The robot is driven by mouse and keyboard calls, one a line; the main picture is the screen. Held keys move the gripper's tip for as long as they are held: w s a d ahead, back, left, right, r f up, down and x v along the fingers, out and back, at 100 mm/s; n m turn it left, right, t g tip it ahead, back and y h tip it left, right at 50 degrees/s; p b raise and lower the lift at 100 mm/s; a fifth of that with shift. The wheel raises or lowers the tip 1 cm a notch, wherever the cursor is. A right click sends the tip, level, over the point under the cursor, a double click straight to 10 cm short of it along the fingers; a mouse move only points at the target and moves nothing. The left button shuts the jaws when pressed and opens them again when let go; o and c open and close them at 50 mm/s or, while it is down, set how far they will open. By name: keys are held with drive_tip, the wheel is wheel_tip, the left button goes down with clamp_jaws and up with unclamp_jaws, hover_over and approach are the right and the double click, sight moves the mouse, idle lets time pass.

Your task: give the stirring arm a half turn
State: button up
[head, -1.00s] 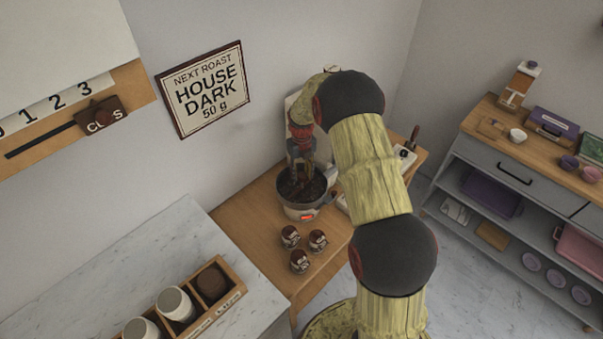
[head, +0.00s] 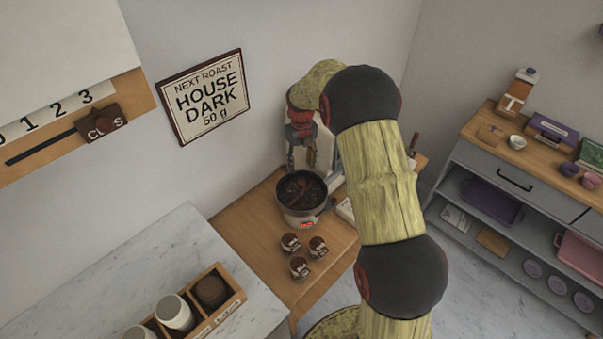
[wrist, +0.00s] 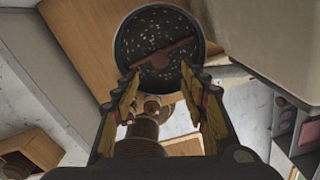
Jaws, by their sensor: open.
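The roaster pan (head: 302,203) stands on the wooden table, round and dark inside, with a small red-orange display on its front. A reddish-brown stirring arm (head: 300,188) lies across the inside of the pan. In the wrist view the stirring arm (wrist: 163,55) runs slantwise across the pan (wrist: 124,66), over dark contents with pale flecks. My gripper (head: 301,165) is above and behind the pan, apart from the stirring arm. In the wrist view its two fingers (wrist: 168,100) are spread, with nothing held between them.
Several small dark labelled jars (head: 299,268) stand in front of the pan. A marble counter (head: 190,255) with a wooden cup box (head: 237,297) is at the lower left. A grey shelf unit (head: 485,160) is at the right. The table's front left is clear.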

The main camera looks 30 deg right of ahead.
drive_tip(key=shift+r, duration=1.5)
drive_tip(key=s+a+r+n+t+b, duration=0.2)
drive_tip(key=s+a+r+n, duration=0.2)
drive_tip(key=s+n, duration=0.7)
drive_tip(key=s+a+r+n+t+b, duration=0.1)
drive_tip(key=s+a+r+n+b, duration=0.2)
drive_tip(key=s+n, duration=0.9)
drive_tip(key=s+a+r+n+t+b, duration=0.2)
drive_tip(key=s+a+r+n, duration=0.4)
drive_tip(key=s+n, duration=0.6)
drive_tip(key=shift+s+a+r+n+t, duration=0.2)
drive_tip(key=shift+a+r+n+t, duration=0.15)
drive_tip(key=shift+r, duration=0.55)
